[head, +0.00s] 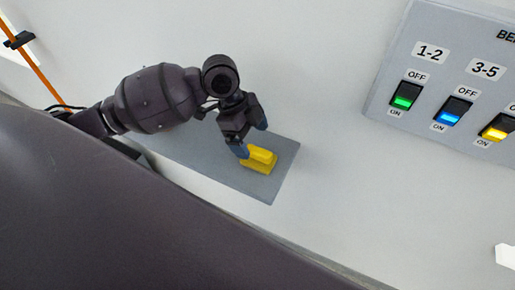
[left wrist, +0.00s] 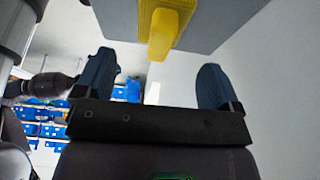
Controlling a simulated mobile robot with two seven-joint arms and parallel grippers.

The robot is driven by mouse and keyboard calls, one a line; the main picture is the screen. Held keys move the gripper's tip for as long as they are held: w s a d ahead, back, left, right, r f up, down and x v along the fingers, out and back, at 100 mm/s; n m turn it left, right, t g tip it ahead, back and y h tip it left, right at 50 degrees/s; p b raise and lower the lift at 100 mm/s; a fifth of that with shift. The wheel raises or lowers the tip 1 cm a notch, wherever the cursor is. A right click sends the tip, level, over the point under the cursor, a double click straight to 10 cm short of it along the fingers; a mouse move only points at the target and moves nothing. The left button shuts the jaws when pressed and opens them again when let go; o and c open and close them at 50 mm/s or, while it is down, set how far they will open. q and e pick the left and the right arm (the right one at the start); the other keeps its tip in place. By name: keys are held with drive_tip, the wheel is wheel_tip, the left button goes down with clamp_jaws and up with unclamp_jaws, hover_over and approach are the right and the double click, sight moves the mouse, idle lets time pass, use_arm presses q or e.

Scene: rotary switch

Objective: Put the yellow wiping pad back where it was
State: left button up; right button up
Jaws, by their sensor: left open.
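The yellow wiping pad (head: 259,158) lies on a grey shelf (head: 283,180) near its right end. It also shows in the left wrist view (left wrist: 163,28), at the top between and beyond my fingers. My left gripper (head: 254,138) is right beside the pad, with its blue fingertips near it. In the left wrist view my left gripper (left wrist: 162,85) has its fingers spread wide with nothing between the tips. The pad looks free of the fingers. My right gripper is in neither view.
A grey panel with lit rocker switches (head: 448,118) is on the wall at the upper right. The pale wall between shelf and panel (head: 330,110) is clear. An orange cord (head: 40,75) hangs at the upper left. Blue bins (left wrist: 40,130) show in the left wrist view.

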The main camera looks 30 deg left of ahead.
use_arm(q)
drive_tip(key=shift+v, duration=2.75)
